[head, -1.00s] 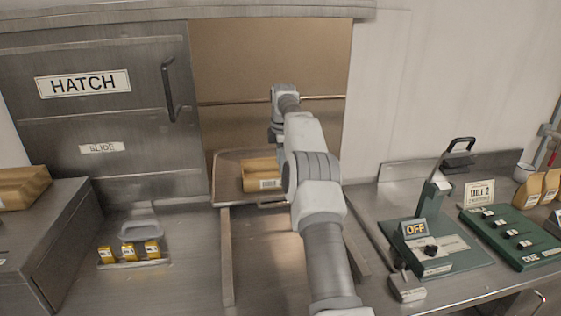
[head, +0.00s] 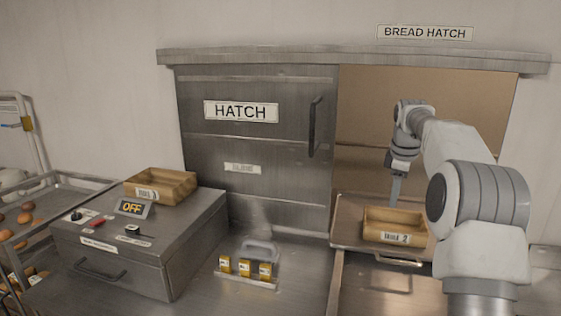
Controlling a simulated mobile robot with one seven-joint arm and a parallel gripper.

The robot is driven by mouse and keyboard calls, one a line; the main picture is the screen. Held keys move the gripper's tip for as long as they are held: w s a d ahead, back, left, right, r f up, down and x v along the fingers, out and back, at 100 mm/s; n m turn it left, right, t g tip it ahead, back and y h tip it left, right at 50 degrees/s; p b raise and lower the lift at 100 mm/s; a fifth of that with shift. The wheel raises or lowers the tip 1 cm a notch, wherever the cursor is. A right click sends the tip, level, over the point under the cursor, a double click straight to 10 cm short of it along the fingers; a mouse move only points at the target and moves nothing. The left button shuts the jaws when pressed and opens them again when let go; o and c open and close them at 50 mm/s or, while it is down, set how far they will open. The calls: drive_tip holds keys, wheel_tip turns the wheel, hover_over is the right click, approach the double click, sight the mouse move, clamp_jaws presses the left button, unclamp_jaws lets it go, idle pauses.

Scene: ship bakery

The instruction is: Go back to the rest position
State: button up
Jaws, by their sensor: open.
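My arm reaches from the lower right toward the open hatch in the head view. My gripper (head: 397,188) points down at the hatch opening, just behind or above a small wooden box labelled 2 (head: 393,238). The gripper is open, with nothing seen between its fingers. The box sits on a tray (head: 345,222) in the hatch opening. I cannot tell whether the gripper touches the box.
The sliding hatch door (head: 258,160) stands to the left of the opening. A metal unit with an OFF display (head: 131,208) carries another wooden box (head: 161,186). A small holder with yellow-tagged pieces (head: 247,268) is on the counter. A rack (head: 30,232) stands far left.

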drive_tip(key=s+a+r+m+t, duration=0.1)
drive_tip(key=s+a+r+m, duration=0.25)
drive_tip(key=s+a, duration=0.45)
drive_tip(key=s+a+r+m+t, duration=0.1)
drive_tip(key=s+a+r+m, duration=0.3)
drive_tip(key=s, duration=0.8)
drive_tip(key=s+a+f+m, duration=0.1)
drive_tip(key=s+f, duration=0.2)
drive_tip(key=s, duration=0.3)
drive_tip(key=s+a+f+m, duration=0.2)
drive_tip(key=s, duration=0.5)
drive_tip(key=s+a+f+m+y, duration=0.1)
drive_tip(key=s+f, duration=0.2)
drive_tip(key=s, duration=0.4)
drive_tip(key=shift+s+a+f+m+t, duration=0.15)
drive_tip(key=shift+a+f+m+t, duration=0.2)
drive_tip(key=shift+t, duration=0.05)
drive_tip(key=shift+d, duration=0.15)
